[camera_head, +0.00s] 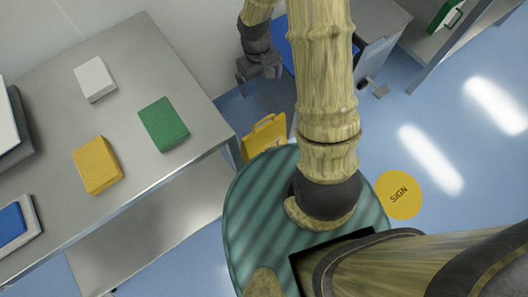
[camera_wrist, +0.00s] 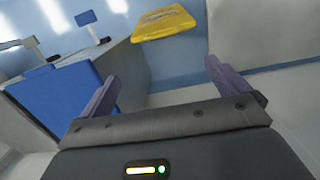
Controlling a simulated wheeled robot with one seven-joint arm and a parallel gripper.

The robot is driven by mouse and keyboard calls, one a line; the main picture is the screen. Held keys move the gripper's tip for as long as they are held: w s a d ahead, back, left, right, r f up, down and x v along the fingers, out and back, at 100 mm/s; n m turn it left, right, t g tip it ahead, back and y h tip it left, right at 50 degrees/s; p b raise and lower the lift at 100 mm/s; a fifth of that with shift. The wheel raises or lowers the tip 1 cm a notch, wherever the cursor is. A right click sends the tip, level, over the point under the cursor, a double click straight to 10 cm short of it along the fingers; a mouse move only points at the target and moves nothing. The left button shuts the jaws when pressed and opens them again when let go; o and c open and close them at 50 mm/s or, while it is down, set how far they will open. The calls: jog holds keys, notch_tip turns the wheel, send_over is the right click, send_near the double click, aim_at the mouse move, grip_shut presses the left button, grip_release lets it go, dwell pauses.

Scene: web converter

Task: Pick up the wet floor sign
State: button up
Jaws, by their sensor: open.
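The yellow wet floor sign (camera_head: 265,135) stands on the floor beside the metal table's right end, its handle cutout at the top. My base hides its lower part in the head view. In the wrist view the yellow sign (camera_wrist: 163,23) shows at the top, beyond my fingertips and apart from them. My gripper (camera_head: 260,72) is above and behind the sign in the head view. My gripper also shows in the wrist view (camera_wrist: 162,76), with its two purple-grey fingers wide apart and nothing between them.
A metal table (camera_head: 130,50) at left holds a white block (camera_head: 94,79), a green block (camera_head: 163,124) and a yellow block (camera_head: 97,165). A blue-fronted cabinet (camera_wrist: 62,100) is close left of my gripper. A yellow disc marked SIGN (camera_head: 398,195) lies on open floor at right.

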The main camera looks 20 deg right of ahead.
notch_tip(320, 180, down, 6)
jog(key=b, duration=0.2)
jog(key=shift+w+f+g, duration=0.15)
jog(key=shift+w+g, duration=0.15)
jog(key=shift+w, duration=0.05)
jog(key=shift+a, duration=0.1)
jog(key=f+b, duration=0.1)
jog(key=f, duration=0.3)
jog(key=s+f+b, duration=0.1)
jog(key=f+b, duration=0.1)
jog(key=f, duration=0.2)
jog(key=f+b, duration=0.2)
jog(key=f, duration=0.2)
jog(key=shift+s+d, duration=0.25)
jog(key=shift+f, duration=0.1)
jog(key=f+b, duration=0.2)
jog(key=f, duration=0.1)
jog(key=f+b, duration=0.1)
jog(key=f, duration=0.1)
jog(key=shift+s+d+f, duration=0.1)
jog(key=shift+s, duration=0.3)
